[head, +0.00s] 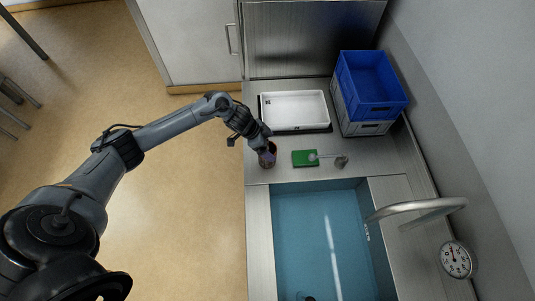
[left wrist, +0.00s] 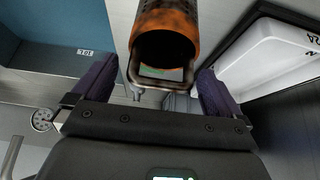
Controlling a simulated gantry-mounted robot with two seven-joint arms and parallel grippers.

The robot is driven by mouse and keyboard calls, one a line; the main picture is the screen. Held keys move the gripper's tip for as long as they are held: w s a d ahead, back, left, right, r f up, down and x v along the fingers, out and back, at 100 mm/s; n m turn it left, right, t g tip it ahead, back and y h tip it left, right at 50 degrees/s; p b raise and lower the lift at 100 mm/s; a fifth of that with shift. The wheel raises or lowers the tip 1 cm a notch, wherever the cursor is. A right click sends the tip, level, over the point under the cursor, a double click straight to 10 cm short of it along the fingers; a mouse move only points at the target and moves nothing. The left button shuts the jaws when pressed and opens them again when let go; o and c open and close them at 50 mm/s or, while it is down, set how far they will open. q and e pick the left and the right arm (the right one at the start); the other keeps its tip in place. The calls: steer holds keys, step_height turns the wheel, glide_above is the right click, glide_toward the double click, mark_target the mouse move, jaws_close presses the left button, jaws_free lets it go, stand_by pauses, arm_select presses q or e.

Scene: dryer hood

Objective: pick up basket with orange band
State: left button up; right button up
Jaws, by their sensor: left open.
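The basket with the orange band (left wrist: 166,18) is a small, round, dark mesh container in the left wrist view. Its dark open mouth faces the camera, and orange runs around it near the mouth. In the head view the basket (head: 268,161) stands on the metal counter near the sink's far left corner, partly covered by my gripper. My left gripper (head: 262,146) is open at the basket. In the left wrist view my gripper's (left wrist: 157,78) purple-padded fingers lie on either side of the basket's rim, with gaps showing. My right gripper is not in view.
A green pad (head: 302,158) and a small metal item (head: 341,161) lie right of the basket. A white tray (head: 295,111) lies behind. A blue crate (head: 370,84) sits on a grey crate (head: 349,122). The blue sink basin (head: 318,230) and tap (head: 420,207) are in front.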

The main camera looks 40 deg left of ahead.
arm_select(q)
steer(key=shift+w+d+f, duration=0.2)
steer(key=shift+f, duration=0.45)
steer(key=c, duration=1)
steer(key=shift+r, duration=0.1)
